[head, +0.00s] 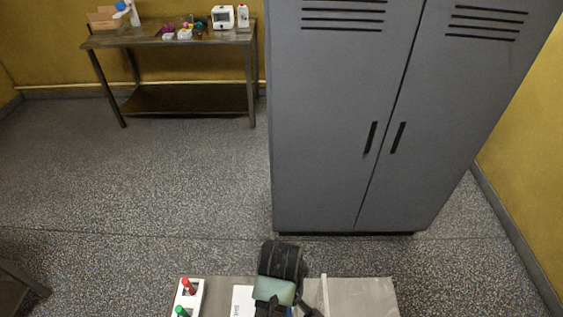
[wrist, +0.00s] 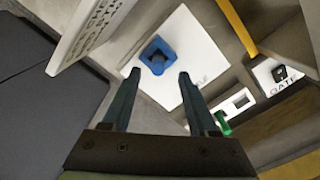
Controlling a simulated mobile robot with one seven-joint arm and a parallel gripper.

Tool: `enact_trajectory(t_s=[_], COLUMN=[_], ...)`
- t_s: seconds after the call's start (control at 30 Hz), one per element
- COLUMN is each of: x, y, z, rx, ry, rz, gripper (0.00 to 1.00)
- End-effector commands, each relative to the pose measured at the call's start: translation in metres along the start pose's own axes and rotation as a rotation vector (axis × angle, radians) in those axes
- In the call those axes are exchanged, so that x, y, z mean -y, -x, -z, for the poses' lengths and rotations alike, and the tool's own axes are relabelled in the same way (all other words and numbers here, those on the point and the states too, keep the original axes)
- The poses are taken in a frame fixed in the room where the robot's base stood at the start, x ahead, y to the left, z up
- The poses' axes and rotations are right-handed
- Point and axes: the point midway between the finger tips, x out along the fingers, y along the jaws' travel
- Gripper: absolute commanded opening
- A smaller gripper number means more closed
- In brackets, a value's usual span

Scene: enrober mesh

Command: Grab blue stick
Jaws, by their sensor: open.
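The blue stick (wrist: 157,57) shows in the wrist view as a blue knob on a square blue base, on a white plate (wrist: 196,50) with partly hidden lettering. My gripper (wrist: 160,75) is open, its two dark fingers pointing toward the plate. The blue stick appears between and just beyond the fingertips, with nothing held; I cannot tell the exact gap. In the head view my arm covers the middle of the grey panel (head: 360,296), and most of the stick's area is hidden there.
A white plate (head: 190,297) with a red button (head: 188,286) and a green button (head: 181,312) lies left of my arm. A black switch (wrist: 280,73) sits on a plate marked "GATE". A grey cabinet (head: 350,100) stands behind the panel. A cluttered table (head: 160,42) stands far left.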

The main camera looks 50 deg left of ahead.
Motion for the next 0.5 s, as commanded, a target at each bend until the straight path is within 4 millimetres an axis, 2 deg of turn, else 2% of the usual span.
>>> enact_trajectory(t_s=[0.17,0.5], x=[0.000,-0.002], y=[-0.011,-0.050], z=[0.000,0.002], rx=[0.003,0.000], ry=[-0.001,-0.001], rz=[0.003,0.000], gripper=[0.60,0.60])
